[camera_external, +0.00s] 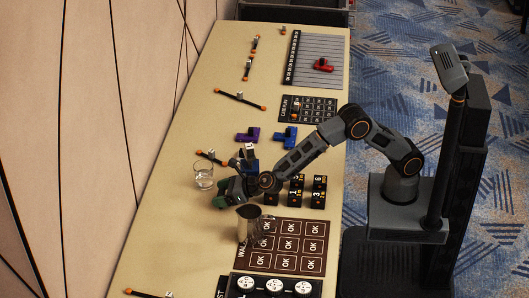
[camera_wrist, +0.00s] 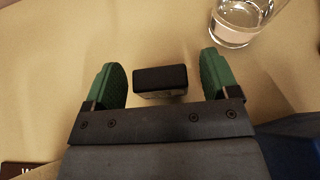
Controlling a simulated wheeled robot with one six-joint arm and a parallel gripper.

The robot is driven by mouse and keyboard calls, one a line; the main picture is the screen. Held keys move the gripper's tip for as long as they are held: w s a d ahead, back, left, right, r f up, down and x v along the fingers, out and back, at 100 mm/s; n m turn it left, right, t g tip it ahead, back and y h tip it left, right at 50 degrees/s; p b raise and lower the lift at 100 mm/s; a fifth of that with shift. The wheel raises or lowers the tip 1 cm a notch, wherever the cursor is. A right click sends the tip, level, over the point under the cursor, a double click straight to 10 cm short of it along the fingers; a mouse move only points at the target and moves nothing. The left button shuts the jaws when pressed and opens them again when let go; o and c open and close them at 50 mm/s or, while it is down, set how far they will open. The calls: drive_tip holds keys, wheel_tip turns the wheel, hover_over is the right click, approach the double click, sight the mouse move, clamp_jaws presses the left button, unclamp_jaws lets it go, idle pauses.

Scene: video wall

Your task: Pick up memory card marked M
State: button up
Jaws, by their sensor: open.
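A small black block (camera_wrist: 160,78) stands on the beige table between my fingers in the wrist view. A light patch shows low on its near side, but no letter M can be read, so I cannot tell if it is the marked memory card. My gripper (camera_wrist: 162,62) is open, one green finger on each side of the block with a gap on both sides. In the external view my gripper (camera_external: 222,196) is low over the table's left part, and the block is hidden there. Several black blocks with white marks (camera_external: 319,192) stand right of my forearm.
A clear glass (camera_external: 203,178) stands close beyond my gripper, also at the wrist view's upper right (camera_wrist: 236,22). A metal mug (camera_external: 249,224) stands nearer, by the OK board (camera_external: 288,246). Purple (camera_external: 247,137) and blue (camera_external: 286,138) pieces lie farther back.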

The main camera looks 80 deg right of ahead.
drive_tip(key=c, duration=1)
drive_tip(key=shift+r, duration=0.1)
